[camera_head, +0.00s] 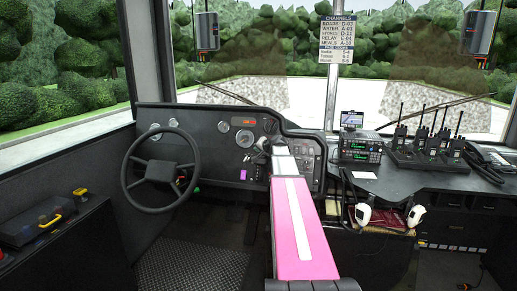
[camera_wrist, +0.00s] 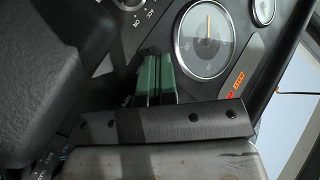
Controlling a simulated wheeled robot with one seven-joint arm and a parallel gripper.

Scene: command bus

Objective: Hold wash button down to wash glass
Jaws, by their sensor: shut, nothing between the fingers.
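My gripper (camera_wrist: 152,55) shows as two green fingers side by side, shut and empty, with their tips close to the dark dashboard panel (camera_wrist: 100,60). I cannot tell whether they touch it. The wash button cannot be made out; it may be hidden by my fingers or the steering wheel (camera_head: 161,172). In the head view my arm reaches to the dashboard (camera_head: 210,140) right of the wheel, and the fingertips cannot be made out. The windshield glass (camera_head: 235,50) has brownish hazy patches at centre-left and right.
Radios (camera_head: 430,145) stand on the right counter (camera_head: 400,182).

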